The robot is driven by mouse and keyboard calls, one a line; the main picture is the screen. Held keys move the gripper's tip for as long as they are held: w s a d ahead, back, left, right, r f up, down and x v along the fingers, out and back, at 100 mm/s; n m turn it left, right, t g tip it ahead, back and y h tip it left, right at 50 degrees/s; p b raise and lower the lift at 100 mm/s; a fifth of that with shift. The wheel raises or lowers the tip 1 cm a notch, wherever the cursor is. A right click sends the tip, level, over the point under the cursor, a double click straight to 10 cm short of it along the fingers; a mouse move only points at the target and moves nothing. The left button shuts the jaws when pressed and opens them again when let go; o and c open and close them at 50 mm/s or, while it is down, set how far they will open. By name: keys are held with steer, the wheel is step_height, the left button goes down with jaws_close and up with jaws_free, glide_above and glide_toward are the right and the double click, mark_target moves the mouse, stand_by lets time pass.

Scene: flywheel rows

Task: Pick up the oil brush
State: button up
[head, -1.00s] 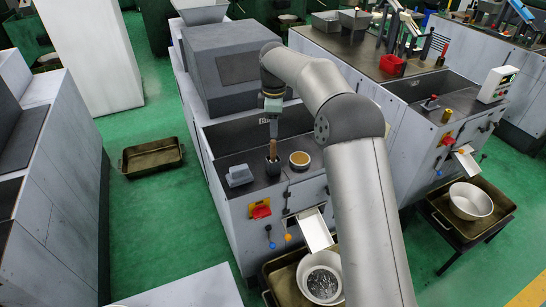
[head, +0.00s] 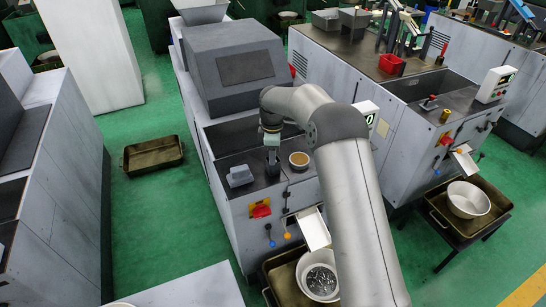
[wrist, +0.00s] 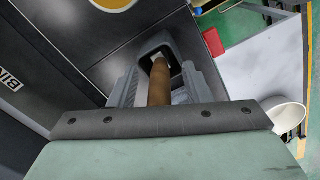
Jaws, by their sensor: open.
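The oil brush shows in the wrist view as a brown wooden handle (wrist: 160,85) standing up out of a dark square holder (wrist: 150,45). In the head view, my gripper (head: 272,168) is over the holder on the machine's front ledge and hides the brush. My gripper's two fingers also show in the wrist view (wrist: 163,72), one on each side of the handle. They are open, with the handle between them. Whether a finger touches it I cannot tell. The brush's lower end is hidden in the holder.
A round tin with yellowish content (head: 299,160) stands just right of the holder. A grey block (head: 240,176) sits to its left. The dark machine housing (head: 235,75) rises behind. A white chute (head: 314,229) and a white bowl (head: 320,281) are below the ledge.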

jaws_close()
steer(key=shift+r, duration=0.1)
step_height(320, 180, up, 10)
steer(key=shift+f+b, duration=0.1)
steer(key=shift+b, duration=0.7)
